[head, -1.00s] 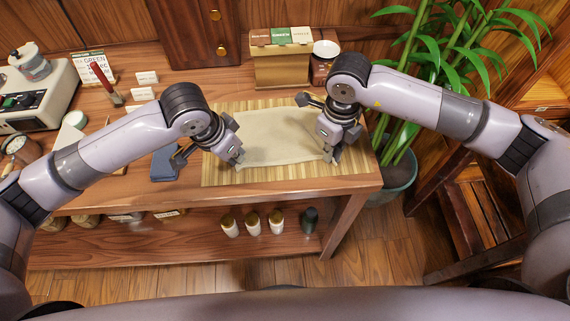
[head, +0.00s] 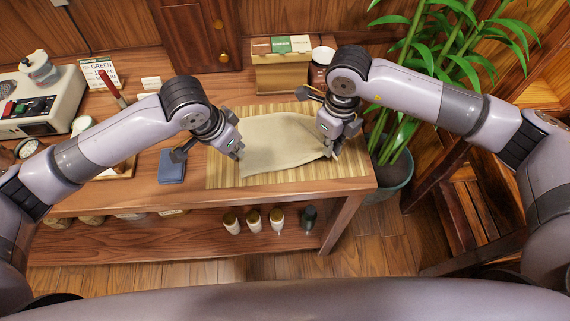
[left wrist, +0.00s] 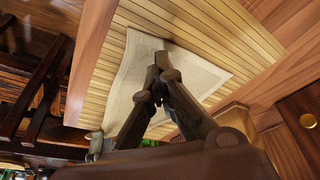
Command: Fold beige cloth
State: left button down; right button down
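The beige cloth (head: 280,140) lies on the bamboo mat (head: 222,172), its surface uneven and its near edge slanting up toward the right. My left gripper (head: 240,154) is at the cloth's left side. In the left wrist view its fingertips (left wrist: 161,54) meet at the edge of the cloth (left wrist: 133,72), shut on it. My right gripper (head: 334,154) is at the cloth's near right corner, and the cloth draws up to its fingers. It looks shut on that corner, though its fingertips are small and partly hidden. The far right part of the cloth is partly behind the right gripper.
A dark blue folded cloth (head: 172,165) lies left of the mat. A wooden box (head: 280,70) and a tin (head: 321,66) stand behind it. A potted plant (head: 393,180) is off the table's right end. Several bottles (head: 254,220) stand on the lower shelf.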

aim_at(252, 169)
pick_arm(q)
jog(key=c, duration=2.4)
grip_release()
jog(key=c, duration=1.2)
grip_release()
jog(key=shift+c, duration=0.4)
jog(key=shift+d+r, duration=0.1)
jog(key=shift+d, duration=0.05)
jog(key=shift+c, duration=0.7)
jog(key=d+r, duration=0.1)
jog(key=r+n+g+y, duration=0.1)
jog(key=r, duration=0.1)
jog(key=d+r+g+y, duration=0.1)
jog(key=r, duration=0.1)
jog(key=shift+s+d, duration=0.35)
jog(key=shift+s, duration=0.05)
jog(key=shift+c, duration=0.3)
jog(key=shift+s+a+f, duration=0.1)
jog(key=shift+f, duration=4.75)
jog(key=shift+c, duration=0.3)
